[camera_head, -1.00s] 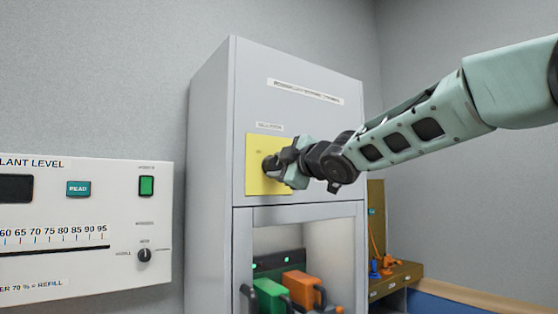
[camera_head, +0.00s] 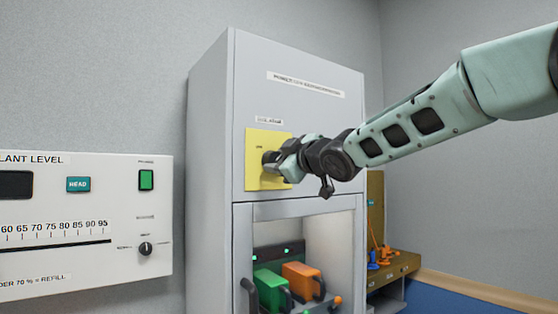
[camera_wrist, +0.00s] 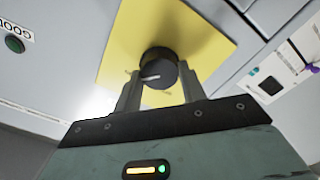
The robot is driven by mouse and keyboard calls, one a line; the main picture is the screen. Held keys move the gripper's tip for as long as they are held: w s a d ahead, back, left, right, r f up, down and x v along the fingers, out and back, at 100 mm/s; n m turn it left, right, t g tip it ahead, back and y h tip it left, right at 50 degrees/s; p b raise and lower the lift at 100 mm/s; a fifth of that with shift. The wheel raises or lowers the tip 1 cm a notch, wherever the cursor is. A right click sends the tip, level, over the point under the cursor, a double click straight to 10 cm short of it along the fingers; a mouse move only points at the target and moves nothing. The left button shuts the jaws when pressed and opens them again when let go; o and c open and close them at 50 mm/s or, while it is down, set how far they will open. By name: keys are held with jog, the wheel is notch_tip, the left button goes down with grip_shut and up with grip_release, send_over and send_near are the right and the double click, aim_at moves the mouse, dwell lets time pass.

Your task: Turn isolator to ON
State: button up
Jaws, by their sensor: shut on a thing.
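The isolator is a black round knob (camera_wrist: 158,70) on a yellow plate (camera_wrist: 205,42) on the front of a grey cabinet. My gripper (camera_wrist: 160,90) is shut on the knob, one finger on each side of it in the wrist view. A pale pointer mark shows on the knob face. In the head view the yellow plate (camera_head: 254,170) is on the cabinet's upper front, and my gripper (camera_head: 272,160) covers most of the knob. The lettering on the plate is too small to read surely.
The grey cabinet (camera_head: 211,150) has an open bay below with a green unit (camera_head: 268,283) and an orange unit (camera_head: 300,275). A white level panel (camera_head: 110,250) with a green switch is at the left. A shelf (camera_head: 395,270) with small items stands at the right.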

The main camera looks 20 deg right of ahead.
jog(key=shift+f, duration=0.1)
jog(key=o, duration=1)
jog(key=shift+c, duration=0.2)
jog(key=p+v, duration=0.9)
jog(key=v, duration=0.6)
jog(key=shift+a+r, duration=0.2)
jog(key=shift+a, duration=0.05)
jog(key=p+v, duration=0.1)
jog(key=p, duration=0.2)
jog(key=p+v, duration=0.1)
jog(key=p, duration=0.2)
jog(key=shift+s+d, duration=0.15)
jog(key=shift+d, duration=0.15)
